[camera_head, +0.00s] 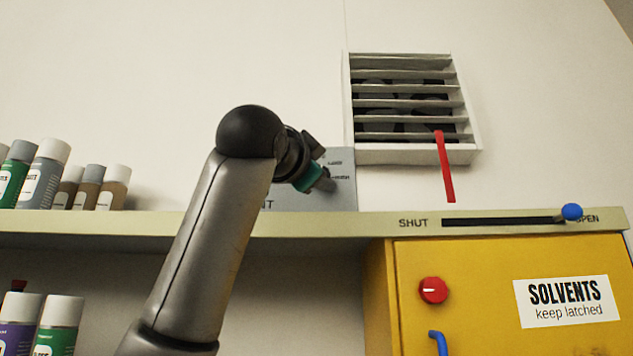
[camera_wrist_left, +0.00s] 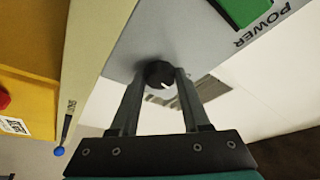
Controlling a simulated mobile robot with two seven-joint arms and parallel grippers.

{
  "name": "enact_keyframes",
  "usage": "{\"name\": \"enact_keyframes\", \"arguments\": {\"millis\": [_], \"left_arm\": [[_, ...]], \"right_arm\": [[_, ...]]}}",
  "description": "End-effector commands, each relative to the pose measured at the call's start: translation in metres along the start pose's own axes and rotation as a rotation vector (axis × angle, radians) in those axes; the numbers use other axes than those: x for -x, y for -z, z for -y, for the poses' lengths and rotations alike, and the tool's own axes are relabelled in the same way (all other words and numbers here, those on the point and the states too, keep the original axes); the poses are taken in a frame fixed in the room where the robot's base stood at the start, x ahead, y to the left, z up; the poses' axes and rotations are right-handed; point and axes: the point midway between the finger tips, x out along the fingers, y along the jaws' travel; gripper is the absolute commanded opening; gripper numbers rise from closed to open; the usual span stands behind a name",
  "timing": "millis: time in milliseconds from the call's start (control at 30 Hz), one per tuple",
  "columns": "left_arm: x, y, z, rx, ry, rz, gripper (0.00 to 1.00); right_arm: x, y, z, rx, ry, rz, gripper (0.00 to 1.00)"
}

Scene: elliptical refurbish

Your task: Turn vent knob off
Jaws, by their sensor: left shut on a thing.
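The vent knob (camera_wrist_left: 160,75) is a small round black knob with a white pointer mark, on a grey panel (camera_head: 340,195) above the shelf. In the left wrist view it sits between the fingertips of my left gripper (camera_wrist_left: 159,82), which is shut on it. In the head view my left arm reaches up to the panel and my left gripper (camera_head: 320,180) is at its face; my wrist hides much of the panel and the knob. A green block beside the word POWER (camera_wrist_left: 263,28) shows on the same panel. My right gripper is in neither view.
A louvred vent (camera_head: 410,100) with a red strip (camera_head: 445,170) is on the wall. Below it, a blue-ended slider (camera_head: 571,212) sits at OPEN on the shelf edge (camera_head: 330,223). A yellow solvents cabinet (camera_head: 470,275) is underneath. Several bottles (camera_head: 45,170) stand left.

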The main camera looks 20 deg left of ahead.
Motion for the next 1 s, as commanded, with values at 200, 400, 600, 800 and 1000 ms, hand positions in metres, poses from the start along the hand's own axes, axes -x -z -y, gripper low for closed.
{"name": "enact_keyframes", "arguments": {"millis": [200, 400, 600, 800, 1000], "left_arm": [[0.000, -0.001, -0.004, 0.139, 0.053, 0.002, 0.00], [-0.001, -0.001, -0.004, 0.219, 0.086, 0.004, 0.00], [-0.001, -0.001, -0.003, 0.257, 0.101, 0.004, 0.00], [-0.001, -0.001, -0.003, 0.266, 0.106, 0.004, 0.00], [-0.001, -0.001, -0.003, 0.266, 0.105, 0.004, 0.00]], "right_arm": [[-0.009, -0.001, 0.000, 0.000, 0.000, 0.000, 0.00], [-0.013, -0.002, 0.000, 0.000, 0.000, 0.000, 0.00], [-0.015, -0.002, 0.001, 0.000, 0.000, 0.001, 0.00], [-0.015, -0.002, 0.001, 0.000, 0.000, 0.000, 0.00], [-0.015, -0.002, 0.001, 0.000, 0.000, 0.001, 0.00]]}}
